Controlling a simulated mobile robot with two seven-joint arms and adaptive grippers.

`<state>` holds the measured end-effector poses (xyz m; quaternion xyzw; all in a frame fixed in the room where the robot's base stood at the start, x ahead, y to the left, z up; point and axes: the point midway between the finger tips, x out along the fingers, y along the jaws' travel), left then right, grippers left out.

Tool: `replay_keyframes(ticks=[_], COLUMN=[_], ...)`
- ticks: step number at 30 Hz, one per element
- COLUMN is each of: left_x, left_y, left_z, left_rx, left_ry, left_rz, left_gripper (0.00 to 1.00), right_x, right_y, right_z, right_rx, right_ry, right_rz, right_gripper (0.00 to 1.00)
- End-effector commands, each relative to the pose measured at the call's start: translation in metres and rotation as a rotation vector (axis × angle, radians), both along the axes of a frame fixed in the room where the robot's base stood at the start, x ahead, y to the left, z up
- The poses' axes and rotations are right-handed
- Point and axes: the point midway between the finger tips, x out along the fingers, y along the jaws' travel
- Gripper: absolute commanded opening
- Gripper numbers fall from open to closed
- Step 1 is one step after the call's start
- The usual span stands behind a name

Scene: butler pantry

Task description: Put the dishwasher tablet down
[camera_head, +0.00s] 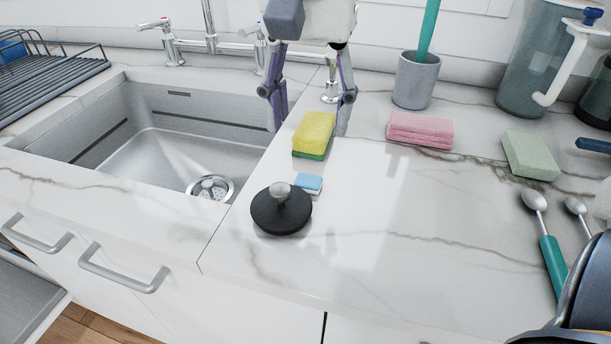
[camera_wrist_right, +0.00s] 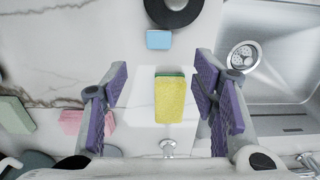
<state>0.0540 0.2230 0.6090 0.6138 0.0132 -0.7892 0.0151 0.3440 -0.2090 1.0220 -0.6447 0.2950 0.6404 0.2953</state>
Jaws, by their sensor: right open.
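The dishwasher tablet (camera_head: 309,184), a small blue block with a white layer, lies on the marble counter behind the black sink plug. It also shows in the right wrist view (camera_wrist_right: 159,40), beside the plug and apart from my fingers. My right gripper (camera_head: 308,127) is open above the counter behind the tablet, its purple-padded fingers spread to either side of a yellow and green sponge (camera_head: 314,131). The sponge shows between the fingers in the wrist view (camera_wrist_right: 169,100); nothing is gripped. My left gripper is not in view.
The black plug (camera_head: 267,215) with its metal knob stands near the sink edge (camera_head: 233,202). A pink sponge stack (camera_head: 420,130), a grey cup (camera_head: 415,82), a pale green block (camera_head: 530,155) and a teal-handled spoon (camera_head: 550,250) are to the right. The middle counter is clear.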

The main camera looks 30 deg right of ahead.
Motion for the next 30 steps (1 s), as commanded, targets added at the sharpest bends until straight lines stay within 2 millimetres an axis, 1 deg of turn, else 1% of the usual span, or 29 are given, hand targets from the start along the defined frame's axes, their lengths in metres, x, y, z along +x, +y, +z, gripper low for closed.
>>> replay_keyframes(ticks=[1, 3, 7, 12, 16, 22, 23, 24, 26, 27, 30], left_x=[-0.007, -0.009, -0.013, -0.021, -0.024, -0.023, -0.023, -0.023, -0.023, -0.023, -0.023], left_y=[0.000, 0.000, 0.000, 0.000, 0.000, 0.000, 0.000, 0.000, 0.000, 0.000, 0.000], left_z=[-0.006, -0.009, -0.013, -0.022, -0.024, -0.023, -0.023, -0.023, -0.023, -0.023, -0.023], left_rx=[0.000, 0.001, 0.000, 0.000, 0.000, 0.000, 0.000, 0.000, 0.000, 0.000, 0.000], left_ry=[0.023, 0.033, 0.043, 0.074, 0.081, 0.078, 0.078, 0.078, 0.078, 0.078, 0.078], left_rz=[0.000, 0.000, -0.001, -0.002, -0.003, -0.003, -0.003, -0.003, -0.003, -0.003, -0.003], left_gripper=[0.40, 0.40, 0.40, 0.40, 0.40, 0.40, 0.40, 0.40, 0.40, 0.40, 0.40], right_x=[0.001, 0.001, 0.001, 0.000, 0.000, 0.000, 0.000, 0.000, 0.000, 0.000, 0.000], right_y=[0.000, 0.000, 0.000, -0.002, -0.002, -0.002, -0.002, -0.002, -0.002, -0.002, -0.002], right_z=[-0.019, -0.031, -0.046, -0.080, -0.092, -0.090, -0.090, -0.090, -0.090, -0.090, -0.090], right_rx=[0.002, 0.002, 0.002, 0.003, 0.002, 0.002, 0.002, 0.002, 0.002, 0.001, 0.001], right_ry=[0.016, 0.015, 0.013, 0.015, 0.010, 0.004, 0.004, 0.004, 0.004, 0.005, 0.005], right_rz=[0.001, 0.001, 0.000, 0.000, -0.001, -0.001, -0.001, 0.000, 0.000, 0.000, 0.000], right_gripper=[0.53, 0.53, 0.53, 0.53, 0.53, 0.53, 0.47, 0.37, 0.24, 0.15, 0.15])
